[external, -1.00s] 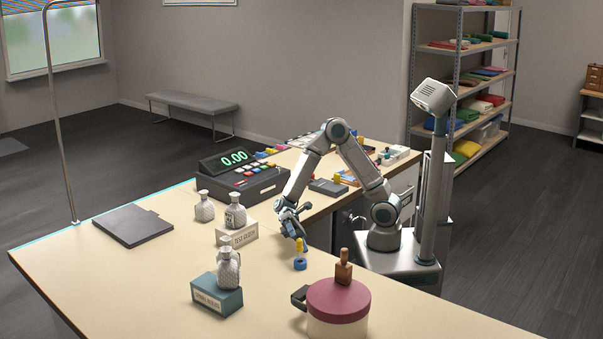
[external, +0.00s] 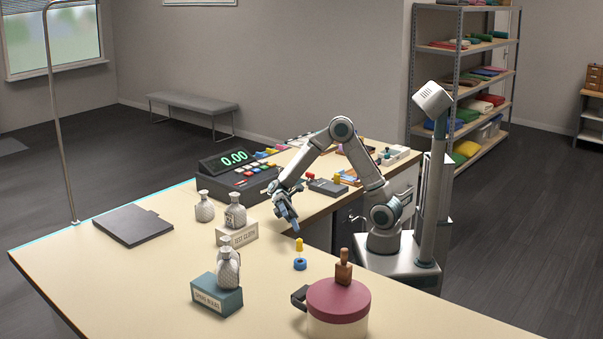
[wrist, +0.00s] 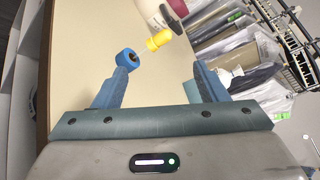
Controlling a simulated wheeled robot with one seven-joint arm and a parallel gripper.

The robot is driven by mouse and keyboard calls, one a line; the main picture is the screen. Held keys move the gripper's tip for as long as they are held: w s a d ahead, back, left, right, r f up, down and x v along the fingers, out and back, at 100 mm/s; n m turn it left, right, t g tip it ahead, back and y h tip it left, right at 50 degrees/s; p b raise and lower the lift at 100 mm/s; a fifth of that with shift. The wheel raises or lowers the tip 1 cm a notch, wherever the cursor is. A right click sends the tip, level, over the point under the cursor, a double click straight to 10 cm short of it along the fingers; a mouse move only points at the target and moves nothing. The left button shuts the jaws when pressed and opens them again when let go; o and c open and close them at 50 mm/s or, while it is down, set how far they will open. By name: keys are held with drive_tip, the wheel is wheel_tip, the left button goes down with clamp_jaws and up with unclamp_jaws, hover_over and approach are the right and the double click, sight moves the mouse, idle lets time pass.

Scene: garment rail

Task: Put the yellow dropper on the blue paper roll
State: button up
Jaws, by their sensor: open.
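The yellow dropper (external: 299,245) stands upright over the blue paper roll (external: 300,264) on the counter, its thin lower part reaching down to the roll. In the wrist view the dropper's yellow bulb (wrist: 159,39) and clear stem show, with the stem's end at the blue roll (wrist: 127,57); how deep it sits in the roll I cannot tell. My gripper (external: 294,224) is open and empty, above and slightly left of the dropper. In the wrist view its two blue fingers (wrist: 160,78) are spread apart, and neither touches the dropper.
A pot with a dark red lid (external: 338,299) stands in front, right of the roll. A glass bottle on a teal box (external: 217,295) is at front left. More bottles (external: 235,217) and a cash register (external: 238,178) stand behind.

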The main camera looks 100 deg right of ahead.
drive_tip(key=s+h, duration=0.1)
drive_tip(key=s, duration=0.1)
drive_tip(key=s+f+h, duration=0.1)
drive_tip(key=h, duration=0.1)
drive_tip(key=s+f+n+h, duration=0.1)
drive_tip(key=s+h, duration=0.1)
drive_tip(key=shift+s+a+g, duration=0.2)
drive_tip(key=shift+s+g, duration=0.1)
drive_tip(key=s+d+r+n+t+h, duration=0.1)
drive_tip(key=s+d+n+t+h, duration=0.2)
drive_tip(key=s+d+t+h, duration=0.3)
drive_tip(key=shift+s+d+r+h, duration=0.25)
drive_tip(key=shift+s+d+h, duration=2.25)
drive_tip(key=shift+d, duration=0.4)
drive_tip(key=shift+w, duration=0.2)
